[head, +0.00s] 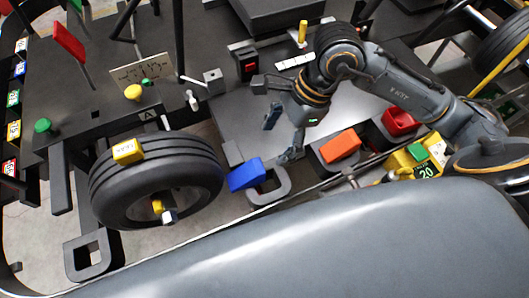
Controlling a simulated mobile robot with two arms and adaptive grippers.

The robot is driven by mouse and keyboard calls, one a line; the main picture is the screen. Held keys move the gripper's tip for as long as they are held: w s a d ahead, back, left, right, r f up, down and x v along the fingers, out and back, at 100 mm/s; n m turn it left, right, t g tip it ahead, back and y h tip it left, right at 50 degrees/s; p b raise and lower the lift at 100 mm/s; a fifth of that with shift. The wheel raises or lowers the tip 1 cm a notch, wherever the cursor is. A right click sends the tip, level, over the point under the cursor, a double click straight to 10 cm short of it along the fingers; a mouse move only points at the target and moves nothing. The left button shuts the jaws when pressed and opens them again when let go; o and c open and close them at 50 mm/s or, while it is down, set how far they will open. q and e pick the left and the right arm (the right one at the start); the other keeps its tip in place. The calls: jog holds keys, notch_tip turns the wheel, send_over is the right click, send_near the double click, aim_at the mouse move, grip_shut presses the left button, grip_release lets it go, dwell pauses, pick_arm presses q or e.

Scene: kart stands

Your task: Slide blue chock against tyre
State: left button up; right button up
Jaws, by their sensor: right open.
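The blue chock (245,174) lies just right of the black tyre (205,178) in the head view, on or beside a dark square-holed bracket. Its left end is very close to the tread; I cannot tell whether they touch. The tyre stands at the left with a yellow block on its top. My right gripper (283,138) is open and empty, above and right of the blue chock, with its lower fingertip near the chock's upper right side. My left gripper is not in view.
An orange block (340,145) and a red block (399,121) sit in dark holders to the right. Another bracket (90,256) stands below the tyre.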

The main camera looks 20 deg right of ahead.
aim_at(260, 165)
jog(key=p+x, duration=0.1)
jog(key=x, duration=0.9)
jog(key=shift+s+a+f+p, duration=0.1)
jog(key=shift+a+f+p, duration=0.05)
jog(key=shift+p, duration=0.25)
jog(key=shift+a+f, duration=0.2)
jog(key=shift+f, duration=0.4)
jog(key=shift+c, duration=0.4)
jog(key=c, duration=1.1)
jog(key=o, duration=1.2)
jog(key=shift+c, duration=0.2)
